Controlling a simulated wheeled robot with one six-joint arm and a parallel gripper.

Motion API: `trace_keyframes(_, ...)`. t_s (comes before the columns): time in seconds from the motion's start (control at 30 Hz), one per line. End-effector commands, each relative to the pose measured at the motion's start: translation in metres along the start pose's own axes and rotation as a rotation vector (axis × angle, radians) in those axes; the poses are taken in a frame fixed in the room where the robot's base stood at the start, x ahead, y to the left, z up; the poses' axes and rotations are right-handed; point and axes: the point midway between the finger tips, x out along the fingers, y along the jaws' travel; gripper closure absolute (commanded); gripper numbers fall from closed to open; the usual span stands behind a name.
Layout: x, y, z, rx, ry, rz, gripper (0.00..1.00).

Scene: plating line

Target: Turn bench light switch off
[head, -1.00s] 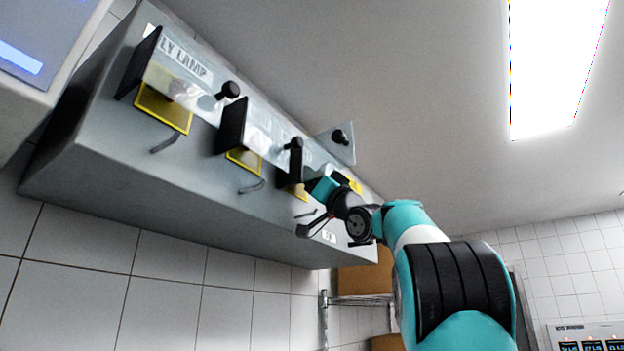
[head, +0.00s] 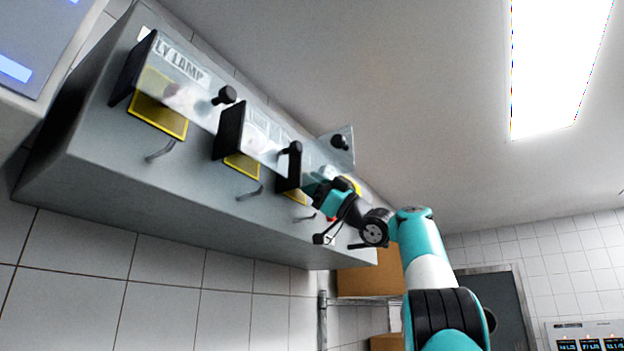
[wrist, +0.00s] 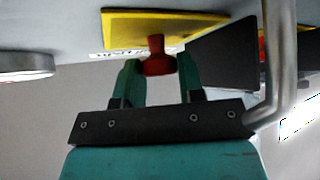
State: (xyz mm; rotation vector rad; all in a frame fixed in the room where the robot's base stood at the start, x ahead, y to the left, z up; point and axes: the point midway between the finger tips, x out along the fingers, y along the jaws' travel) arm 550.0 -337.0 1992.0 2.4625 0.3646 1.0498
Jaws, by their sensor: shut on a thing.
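My gripper (wrist: 157,72) is shut on a red switch lever (wrist: 157,52), with a teal finger on each side of it. The lever stands out from a yellow-edged plate (wrist: 120,28). In the head view, my gripper (head: 317,186) is at the far right of a grey wall box (head: 90,165), partly behind clear plastic. The switch lever is not clearly seen there. The wording by this switch is too blurred to read.
The box carries a row of clear covers (head: 182,78) with black knobs (head: 224,95), black side plates and bent metal handles (head: 160,151). A dark plate (wrist: 222,52) and a metal bar (wrist: 284,70) are close to my gripper. Brown boxes (head: 365,281) sit on a shelf below.

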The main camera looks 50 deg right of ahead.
Motion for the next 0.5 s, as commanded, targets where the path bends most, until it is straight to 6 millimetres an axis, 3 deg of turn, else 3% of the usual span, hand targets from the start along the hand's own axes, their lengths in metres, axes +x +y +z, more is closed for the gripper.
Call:
trace_keyframes(0.47, -0.0001, 0.0005, -0.0002, -0.015, 0.000, -0.012, 0.88)
trace_keyframes(0.5, -0.0001, 0.0005, -0.0002, -0.015, 0.000, -0.012, 0.60)
